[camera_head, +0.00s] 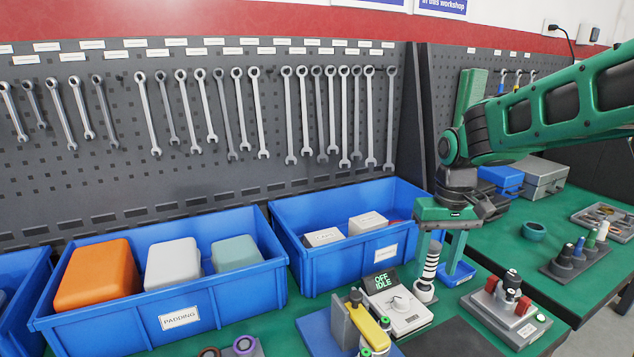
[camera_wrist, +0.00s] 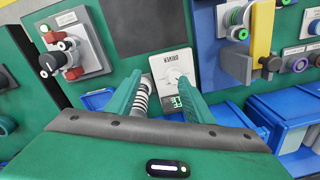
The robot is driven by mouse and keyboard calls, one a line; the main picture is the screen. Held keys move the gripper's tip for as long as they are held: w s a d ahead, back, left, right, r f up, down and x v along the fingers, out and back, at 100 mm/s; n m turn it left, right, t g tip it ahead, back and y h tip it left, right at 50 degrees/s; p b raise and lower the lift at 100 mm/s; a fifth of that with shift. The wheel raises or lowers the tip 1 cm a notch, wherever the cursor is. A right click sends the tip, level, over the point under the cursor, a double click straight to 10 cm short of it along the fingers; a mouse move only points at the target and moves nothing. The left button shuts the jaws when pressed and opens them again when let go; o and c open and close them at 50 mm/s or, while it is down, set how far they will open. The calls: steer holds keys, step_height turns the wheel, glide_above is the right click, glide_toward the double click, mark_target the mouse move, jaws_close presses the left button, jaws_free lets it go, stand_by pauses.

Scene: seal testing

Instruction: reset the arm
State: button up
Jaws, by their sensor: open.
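My green gripper (camera_head: 438,270) is open above the green bench, fingers pointing down. In the wrist view my gripper (camera_wrist: 160,84) shows two spread fingers with nothing held between them. A black-and-white ringed post (camera_head: 431,263) stands by the fingers; in the wrist view the post (camera_wrist: 142,98) shows beside the left finger's inner side. Whether they touch I cannot tell. A white tester box (camera_head: 398,308) with a knob and a display reading "OFF IDLE" stands just left of the post; the box (camera_wrist: 172,66) also shows beyond the fingers.
Blue bins (camera_head: 165,318) with padding blocks and boxes stand at left and centre. A red-handled fixture (camera_head: 506,306) is on the right. A yellow-and-grey clamp (camera_head: 366,322) stands in front. Wrenches hang on the pegboard (camera_head: 200,180). A small blue tray (camera_head: 458,275) lies behind the gripper.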

steer(key=s+d+m, duration=0.2)
steer(key=s+d, duration=0.2)
steer(key=s, duration=0.4)
steer(key=s+d+f+m, duration=0.1)
steer(key=s+d, duration=0.3)
steer(key=s, duration=0.4)
steer(key=s+d+m, duration=0.3)
steer(key=s+d, duration=0.1)
steer(key=s, duration=0.4)
steer(key=shift+s+d+f, duration=0.25)
steer(key=shift+s+f, duration=0.05)
steer(key=shift+s, duration=0.1)
